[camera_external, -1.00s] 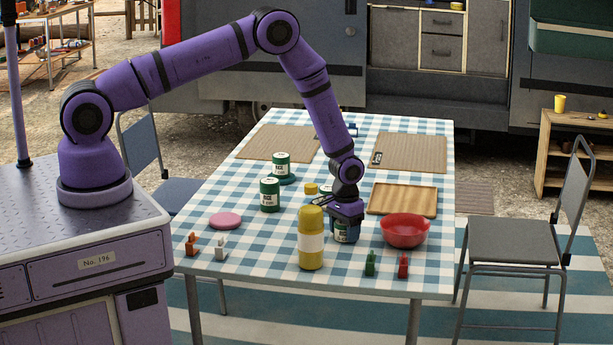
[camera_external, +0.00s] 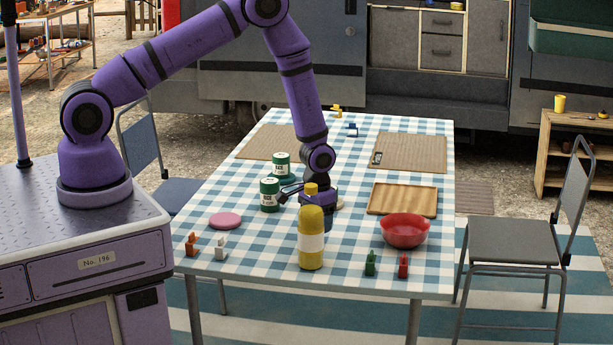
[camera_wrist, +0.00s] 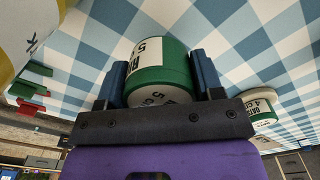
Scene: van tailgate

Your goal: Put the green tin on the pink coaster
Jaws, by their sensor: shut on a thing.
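My gripper (camera_external: 316,215) is low over the table, behind the yellow bottle (camera_external: 311,242) in the external view. The pink coaster (camera_external: 225,221) lies flat and bare at the table's left, left of and apart from my gripper.
A red bowl (camera_external: 405,232) and a wooden tray (camera_external: 402,198) are at the right. Small orange (camera_external: 192,244), white (camera_external: 220,247), green (camera_external: 370,263) and red (camera_external: 403,266) pieces stand along the front. The table is clear between the pink coaster and the bottle.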

